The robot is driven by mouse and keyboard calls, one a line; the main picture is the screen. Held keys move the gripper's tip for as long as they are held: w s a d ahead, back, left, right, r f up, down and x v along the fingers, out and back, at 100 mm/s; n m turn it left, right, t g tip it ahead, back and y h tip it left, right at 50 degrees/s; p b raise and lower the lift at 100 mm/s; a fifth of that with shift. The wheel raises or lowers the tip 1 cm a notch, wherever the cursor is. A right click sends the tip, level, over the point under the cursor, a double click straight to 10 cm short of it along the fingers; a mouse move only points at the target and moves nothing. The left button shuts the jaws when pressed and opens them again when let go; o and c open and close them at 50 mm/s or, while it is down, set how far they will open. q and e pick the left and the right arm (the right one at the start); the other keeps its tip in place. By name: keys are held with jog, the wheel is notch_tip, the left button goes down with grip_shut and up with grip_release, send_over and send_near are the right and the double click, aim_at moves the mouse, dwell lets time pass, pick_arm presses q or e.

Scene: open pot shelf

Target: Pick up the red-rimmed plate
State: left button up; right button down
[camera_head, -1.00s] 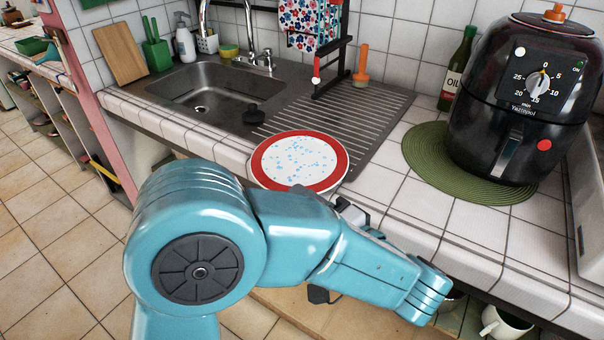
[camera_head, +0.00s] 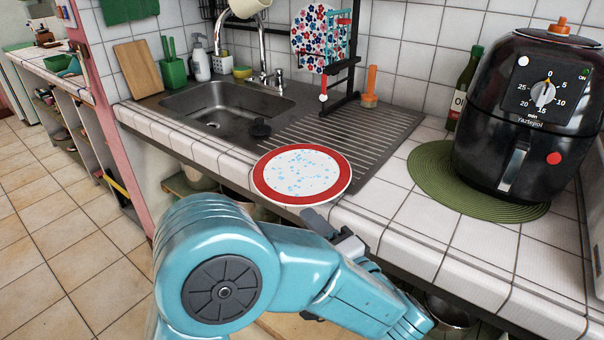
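The red-rimmed plate (camera_head: 301,196) has a white centre with light blue spots. It lies flat on the white tiled counter, at the front edge and partly by the ribbed drainboard. My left gripper (camera_head: 328,226) shows only in part, as a grey and black piece behind my blue arm. Its visible tip is just below the plate's near rim, on the right; I cannot tell whether it touches. My arm hides the rest of the gripper, so its opening does not show. My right gripper is not in view.
A black air fryer (camera_head: 530,122) stands on a green round mat (camera_head: 432,182) to the right. A steel sink (camera_head: 218,103) and a drainboard (camera_head: 372,130) with a dark rack (camera_head: 348,92) lie behind the plate. The counter tiles right of the plate are clear.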

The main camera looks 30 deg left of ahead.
aim_at(286, 198)
pick_arm(q)
jog(key=x, duration=0.9)
jog(key=shift+w+a, duration=0.15)
jog(key=shift+a, duration=0.05)
grip_shut()
